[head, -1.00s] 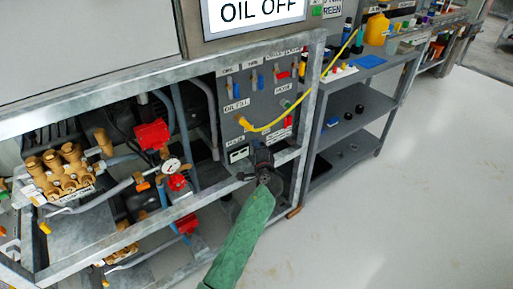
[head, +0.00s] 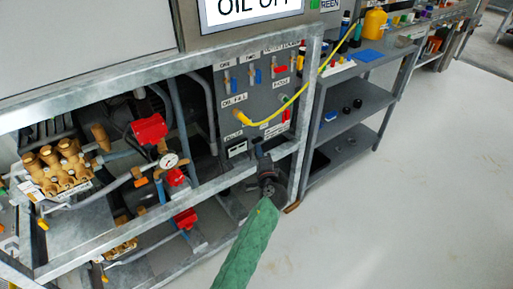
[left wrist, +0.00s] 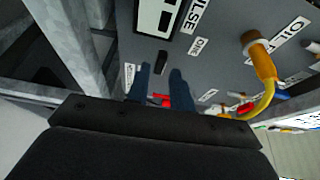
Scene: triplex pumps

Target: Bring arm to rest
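My left arm, in a green sleeve, comes up from the bottom of the head view. My left gripper (head: 260,153) is in front of the lower part of the grey control panel (head: 228,88), just below its small black-and-white display (head: 238,148). In the left wrist view the two dark blue fingers (left wrist: 161,76) stand apart with a gap between them. The grey panel and a small dark switch (left wrist: 161,71) show past the fingertips. A red part (left wrist: 163,101) shows between and behind the fingers; I see nothing gripped. My right gripper is in neither view.
The galvanized frame (head: 160,222) surrounds brass pumps (head: 57,167), pipes and a gauge (head: 168,160). A yellow hose (head: 285,105) loops from the panel's oil fitting. A grey shelf table (head: 347,108) stands to the right. Open pale floor (head: 420,190) lies at right.

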